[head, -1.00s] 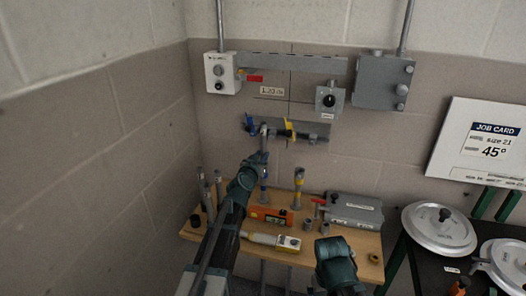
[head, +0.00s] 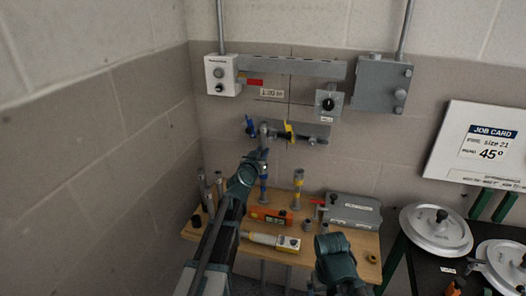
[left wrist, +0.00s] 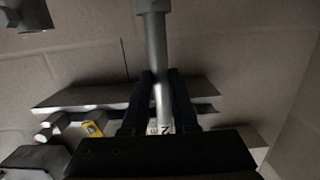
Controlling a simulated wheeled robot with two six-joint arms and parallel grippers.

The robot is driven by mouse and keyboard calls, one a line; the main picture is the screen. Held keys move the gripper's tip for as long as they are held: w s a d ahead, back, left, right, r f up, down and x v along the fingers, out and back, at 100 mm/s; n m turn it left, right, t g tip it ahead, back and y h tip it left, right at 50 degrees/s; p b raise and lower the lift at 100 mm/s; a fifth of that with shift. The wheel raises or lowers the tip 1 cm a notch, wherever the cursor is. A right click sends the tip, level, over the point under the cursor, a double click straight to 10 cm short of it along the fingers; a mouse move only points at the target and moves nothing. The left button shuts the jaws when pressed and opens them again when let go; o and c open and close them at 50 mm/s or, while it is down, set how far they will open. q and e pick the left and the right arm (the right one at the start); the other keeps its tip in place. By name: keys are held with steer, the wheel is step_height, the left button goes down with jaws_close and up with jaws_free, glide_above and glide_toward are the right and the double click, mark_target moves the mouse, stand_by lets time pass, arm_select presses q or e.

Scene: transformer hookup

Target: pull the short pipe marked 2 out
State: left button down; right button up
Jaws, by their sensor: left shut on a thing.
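The short grey pipe (left wrist: 161,70) stands between the two dark fingers of my left gripper (left wrist: 160,98) in the left wrist view. The fingers are shut on it. A mark that looks like a 2 (left wrist: 166,128) shows near the finger bases. The pipe's other end meets a thicker grey fitting (left wrist: 153,7). In the head view my left gripper (head: 260,157) is just below the wall rail (head: 312,130), at the pipe by the blue-handled valve (head: 250,126). My right gripper (head: 335,258) is low over the bench; its jaws cannot be made out.
The wooden bench (head: 345,235) holds upright pipes (head: 298,186), an orange level (head: 270,215), a yellow-and-white tool (head: 272,240) and a grey case (head: 352,210). A yellow-handled valve (head: 288,131) sits right of the left gripper. Wall boxes (head: 382,82) are above.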

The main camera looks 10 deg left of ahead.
arm_select(q)
steer(key=shift+r+p, duration=0.75)
steer(key=shift+r, duration=0.1)
steer(key=c, duration=0.6)
jaws_free()
steer(key=shift+s, duration=0.1)
steer(key=shift+s, duration=2.45)
